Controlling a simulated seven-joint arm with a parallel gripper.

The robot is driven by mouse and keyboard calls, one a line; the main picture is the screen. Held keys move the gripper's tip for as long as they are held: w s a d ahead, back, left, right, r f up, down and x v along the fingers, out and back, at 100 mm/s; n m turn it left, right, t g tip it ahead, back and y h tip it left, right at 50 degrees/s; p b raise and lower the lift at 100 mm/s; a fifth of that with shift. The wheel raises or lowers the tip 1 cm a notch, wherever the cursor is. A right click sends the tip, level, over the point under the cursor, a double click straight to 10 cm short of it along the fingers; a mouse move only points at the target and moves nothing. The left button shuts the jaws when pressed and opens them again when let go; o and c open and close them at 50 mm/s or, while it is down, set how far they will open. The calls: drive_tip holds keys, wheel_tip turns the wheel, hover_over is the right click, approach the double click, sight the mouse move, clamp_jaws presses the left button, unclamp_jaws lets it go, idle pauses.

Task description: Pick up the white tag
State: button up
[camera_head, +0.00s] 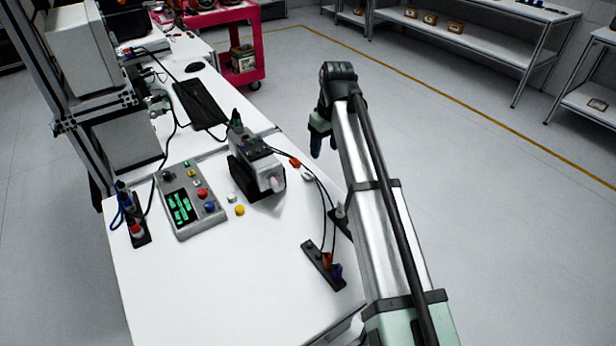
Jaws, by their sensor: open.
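A small white piece (232,197), which looks like the white tag, lies on the white table (185,290) just right of the grey control box. A small yellow piece (239,210) lies close below it. A white connector (307,175) on a cable also lies on the table, to the right of the servo unit (256,170). My gripper (316,152) hangs at the end of my arm near the table's right edge, to the right of and well apart from the white piece. Its fingers look dark and are small in the view. It is open, and I see nothing held.
The control box (190,200) with buttons and green displays stands left of the white piece. A dark terminal strip (322,265) with cables lies at the lower right. A keyboard (199,103) is at the back. The front of the table is clear.

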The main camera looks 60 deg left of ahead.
wheel_tip(320, 180, up, 3)
drive_tip(key=s+a, duration=0.2)
hover_over(308, 175)
drive_tip(key=shift+n, duration=0.3)
drive_tip(key=f, duration=0.8)
drive_tip(key=shift+w+d+f, duration=0.1)
drive_tip(key=shift+w+d, duration=0.05)
drive_tip(key=shift+d, duration=0.2)
drive_tip(key=shift+a+f, duration=0.2)
drive_tip(key=shift+f, duration=2.45)
clamp_jaws()
